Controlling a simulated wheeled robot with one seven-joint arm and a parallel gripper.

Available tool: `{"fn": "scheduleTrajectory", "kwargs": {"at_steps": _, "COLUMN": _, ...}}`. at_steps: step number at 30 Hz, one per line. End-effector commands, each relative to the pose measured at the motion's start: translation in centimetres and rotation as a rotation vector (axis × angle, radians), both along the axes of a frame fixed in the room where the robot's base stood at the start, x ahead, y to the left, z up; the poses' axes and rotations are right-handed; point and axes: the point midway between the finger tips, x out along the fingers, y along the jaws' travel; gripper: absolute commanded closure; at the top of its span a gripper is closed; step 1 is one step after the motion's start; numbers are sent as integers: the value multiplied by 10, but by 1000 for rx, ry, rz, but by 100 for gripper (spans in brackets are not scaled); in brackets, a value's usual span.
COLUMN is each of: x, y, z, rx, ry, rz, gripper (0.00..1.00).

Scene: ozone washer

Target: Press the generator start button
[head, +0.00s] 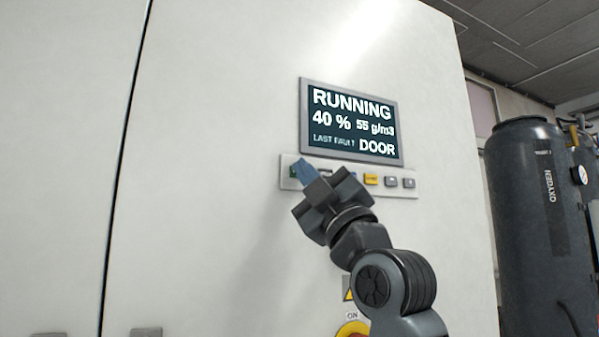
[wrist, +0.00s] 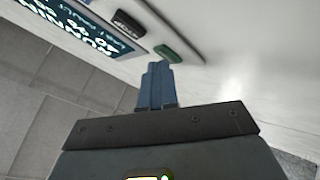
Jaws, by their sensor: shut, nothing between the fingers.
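The green button (wrist: 168,53) sits at the end of the button strip in the wrist view. In the head view only a sliver of the green button (head: 293,171) shows at the strip's left end, beside my fingers. My gripper (head: 304,168) is shut and empty, its blue fingertips close in front of the strip. In the wrist view my gripper's fingertips (wrist: 157,69) are right by the green button; I cannot tell whether they touch it. The display (head: 350,119) above reads RUNNING, 40 %, 55 g/m3, LAST FAULT DOOR.
A black button (wrist: 128,22) is beside the green one. An amber button (head: 371,180) and grey buttons are farther right on the strip. A red and yellow knob (head: 353,329) is low on the white cabinet. A dark oxygen tank (head: 532,220) stands at right.

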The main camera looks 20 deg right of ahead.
Motion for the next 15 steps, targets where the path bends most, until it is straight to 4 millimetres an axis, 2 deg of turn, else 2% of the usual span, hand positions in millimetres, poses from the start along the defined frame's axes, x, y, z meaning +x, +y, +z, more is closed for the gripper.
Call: {"fn": "scheduleTrajectory", "kwargs": {"at_steps": 15, "x": -16, "y": -1, "z": -1, "rx": 0, "ry": 2, "rz": -2, "gripper": 100}}
